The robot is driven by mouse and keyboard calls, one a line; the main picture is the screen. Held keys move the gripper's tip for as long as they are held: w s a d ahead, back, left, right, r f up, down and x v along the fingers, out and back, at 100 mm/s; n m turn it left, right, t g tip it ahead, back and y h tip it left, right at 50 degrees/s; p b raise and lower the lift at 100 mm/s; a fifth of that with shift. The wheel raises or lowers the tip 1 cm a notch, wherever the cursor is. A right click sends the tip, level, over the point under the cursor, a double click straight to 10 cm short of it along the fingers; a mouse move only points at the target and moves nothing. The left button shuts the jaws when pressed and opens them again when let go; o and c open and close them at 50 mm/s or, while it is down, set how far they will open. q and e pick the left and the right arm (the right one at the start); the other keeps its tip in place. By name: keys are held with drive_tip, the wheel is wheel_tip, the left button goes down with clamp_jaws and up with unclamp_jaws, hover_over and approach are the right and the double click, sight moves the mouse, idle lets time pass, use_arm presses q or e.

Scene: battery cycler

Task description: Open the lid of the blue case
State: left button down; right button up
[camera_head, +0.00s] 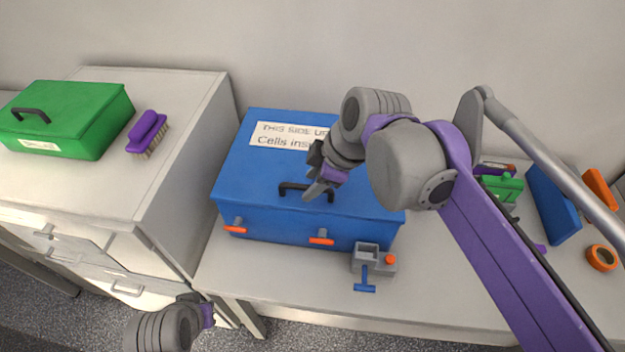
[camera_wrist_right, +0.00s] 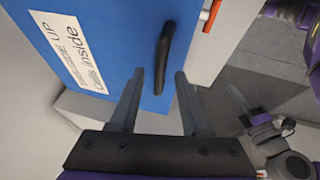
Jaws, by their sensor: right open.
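The blue case (camera_head: 262,180) stands on the light bench with its lid down, and a white label on top reads "THIS SIDE UP". A black handle (camera_head: 292,187) sits near the lid's front edge. Two orange-ended latches (camera_head: 321,240) show on the front face. My right gripper (camera_head: 318,190) is open just above the handle. In the right wrist view the handle (camera_wrist_right: 167,55) lies ahead of and between the spread fingers (camera_wrist_right: 159,73), and I see no grip on it. My left arm's wrist shows at the bottom left of the head view; its gripper's fingers (camera_head: 207,314) are mostly hidden.
A small grey fixture (camera_head: 367,255) with a blue lever stands against the case's front right. A green case (camera_head: 75,115) and a purple brush (camera_head: 148,132) lie on the left cabinet. Blue, green and orange items crowd the bench at right. A wall stands close behind.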

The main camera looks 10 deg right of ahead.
clamp_jaws()
idle(1.4)
